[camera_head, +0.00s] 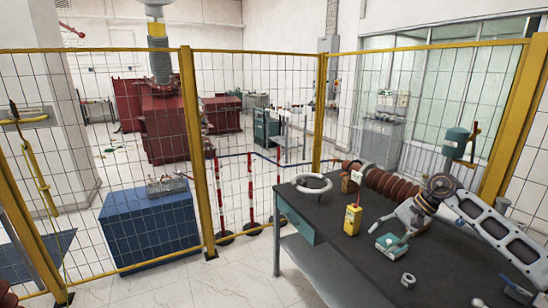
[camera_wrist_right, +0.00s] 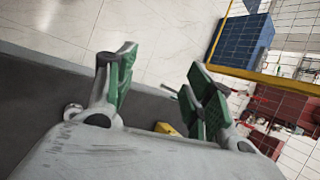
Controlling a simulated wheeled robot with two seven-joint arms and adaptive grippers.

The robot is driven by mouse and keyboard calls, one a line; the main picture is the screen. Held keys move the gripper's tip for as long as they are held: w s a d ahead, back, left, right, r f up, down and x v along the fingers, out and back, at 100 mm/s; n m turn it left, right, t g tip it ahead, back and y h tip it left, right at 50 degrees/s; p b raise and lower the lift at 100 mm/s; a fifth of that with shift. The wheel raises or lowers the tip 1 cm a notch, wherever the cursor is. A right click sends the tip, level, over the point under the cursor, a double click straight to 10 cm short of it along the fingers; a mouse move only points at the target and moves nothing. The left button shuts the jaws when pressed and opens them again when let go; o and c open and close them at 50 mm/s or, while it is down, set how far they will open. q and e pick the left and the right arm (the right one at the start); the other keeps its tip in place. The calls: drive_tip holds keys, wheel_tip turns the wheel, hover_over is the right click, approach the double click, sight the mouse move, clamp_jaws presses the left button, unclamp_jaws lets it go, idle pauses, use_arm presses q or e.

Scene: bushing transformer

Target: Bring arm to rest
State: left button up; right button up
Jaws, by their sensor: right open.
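My right arm comes in from the right in the head view. Its right gripper (camera_head: 391,243) is over the dark-topped table, near the yellow handheld device (camera_head: 353,218) and to the right of it. The right wrist view shows the two green-padded fingers of this gripper (camera_wrist_right: 163,88) spread apart with nothing held between them. Part of the yellow device (camera_wrist_right: 168,129) shows low behind the fingers there. My left gripper is not in view.
The table (camera_head: 330,245) also bears a white ring (camera_head: 311,183), a brown ribbed bushing (camera_head: 388,186) and a metal nut (camera_head: 408,280). A yellow-framed mesh fence (camera_head: 202,150) stands behind.

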drive_tip(key=w+a+f+m+t+y, duration=0.3)
drive_tip(key=a+f+m, duration=0.2)
drive_tip(key=f+m, duration=0.35)
drive_tip(key=w+a+f+m+t+y, duration=0.3)
drive_tip(key=a+f+m+y, duration=0.1)
drive_tip(key=f+m, duration=0.4)
drive_tip(key=s+d+f+m+t+h, duration=0.2)
drive_tip(key=s+f+m+h, duration=0.1)
drive_tip(key=f+m, duration=0.55)
drive_tip(key=s+d+f+m+t+h, duration=0.1)
drive_tip(key=s+f+m+h, duration=0.1)
drive_tip(key=f+m, duration=0.65)
drive_tip(key=s+d+f+m+t+h, duration=0.25)
drive_tip(key=f+m, duration=0.35)
drive_tip(key=f, duration=0.4)
drive_tip(key=s+f+m+g+h, duration=0.6)
drive_tip(key=s+f+m, duration=0.6)
drive_tip(key=s+f, duration=1.15)
drive_tip(key=s+a+f+m+g, duration=0.1)
drive_tip(key=s+f+m+g, duration=0.1)
drive_tip(key=s, duration=0.8)
drive_tip(key=s+a+f+m+g, duration=0.2)
drive_tip(key=s+f+m, duration=0.1)
drive_tip(key=s, duration=0.7)
drive_tip(key=s+a+f+m+g, duration=0.1)
drive_tip(key=s+f+m+g, duration=0.1)
drive_tip(key=s, duration=0.9)
drive_tip(key=shift+a+f+m, duration=0.3)
drive_tip(key=shift+m, duration=0.25)
